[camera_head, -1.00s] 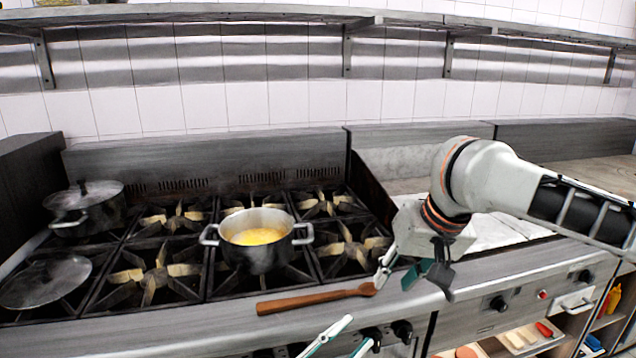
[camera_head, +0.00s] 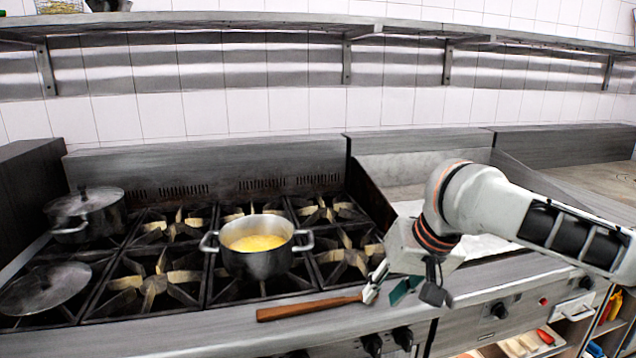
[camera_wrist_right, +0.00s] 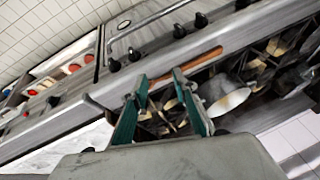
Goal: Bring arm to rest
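My right gripper (camera_head: 385,293) is over the front edge of the stove, at the right end of a wooden spoon (camera_head: 308,307). Its teal fingers stand apart in the right wrist view (camera_wrist_right: 160,76), with nothing clearly held between them. The spoon lies along the stove's front ledge and shows beyond the fingertips in the wrist view (camera_wrist_right: 197,59). My left gripper is not in view.
A pot with yellow contents (camera_head: 257,262) stands on the stove (camera_head: 190,335). A lidded pot (camera_head: 88,213) and a loose lid (camera_head: 45,288) are at the left. A wall shelf (camera_head: 250,24) runs above. Open shelves with food are at lower right.

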